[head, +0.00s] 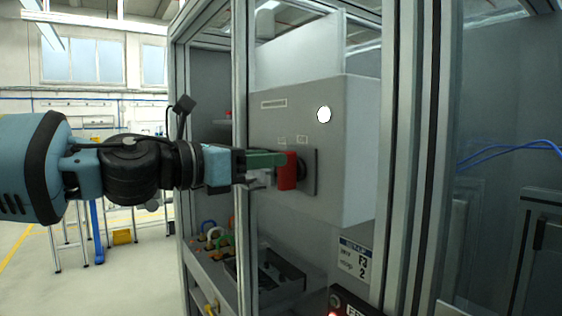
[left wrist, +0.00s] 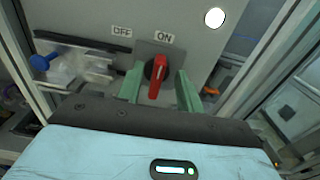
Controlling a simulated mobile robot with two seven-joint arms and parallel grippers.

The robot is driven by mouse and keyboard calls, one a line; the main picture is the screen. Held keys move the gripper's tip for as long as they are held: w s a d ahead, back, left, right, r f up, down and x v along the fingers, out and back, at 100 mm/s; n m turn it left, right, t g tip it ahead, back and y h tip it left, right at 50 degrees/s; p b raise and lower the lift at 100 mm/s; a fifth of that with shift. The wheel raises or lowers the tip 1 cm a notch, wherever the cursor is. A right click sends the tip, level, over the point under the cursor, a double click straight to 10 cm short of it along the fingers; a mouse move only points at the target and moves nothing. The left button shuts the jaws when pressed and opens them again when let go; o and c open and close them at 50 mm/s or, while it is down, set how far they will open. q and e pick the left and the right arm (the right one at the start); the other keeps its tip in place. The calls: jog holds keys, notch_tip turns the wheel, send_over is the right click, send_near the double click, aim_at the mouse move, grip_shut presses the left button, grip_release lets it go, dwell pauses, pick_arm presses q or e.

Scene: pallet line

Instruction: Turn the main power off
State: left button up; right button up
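The main power switch is a red rotary handle (head: 288,172) on a dark square plate, on the front of a grey cabinet box (head: 330,190). In the left wrist view, the red handle (left wrist: 158,76) stands nearly upright with its top end leaning toward the ON label (left wrist: 164,37). The OFF label (left wrist: 122,32) is to the left of ON. My left gripper (head: 272,170) reaches the switch from the left. In the left wrist view its green fingers (left wrist: 160,72) are apart on either side of the handle, with gaps visible. My right gripper is not in view.
A round white lamp (head: 324,114) glows above the switch. Aluminium frame posts (head: 240,120) stand close beside my left arm. Several coloured padlock-like items (head: 214,236) and a dark tray (head: 280,275) sit below. A blue knob (left wrist: 39,62) shows at left in the wrist view.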

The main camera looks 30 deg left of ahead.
aim_at(290, 171)
pick_arm(q)
jog(key=shift+x, duration=1.5)
jog(key=shift+c, duration=0.2)
grip_shut()
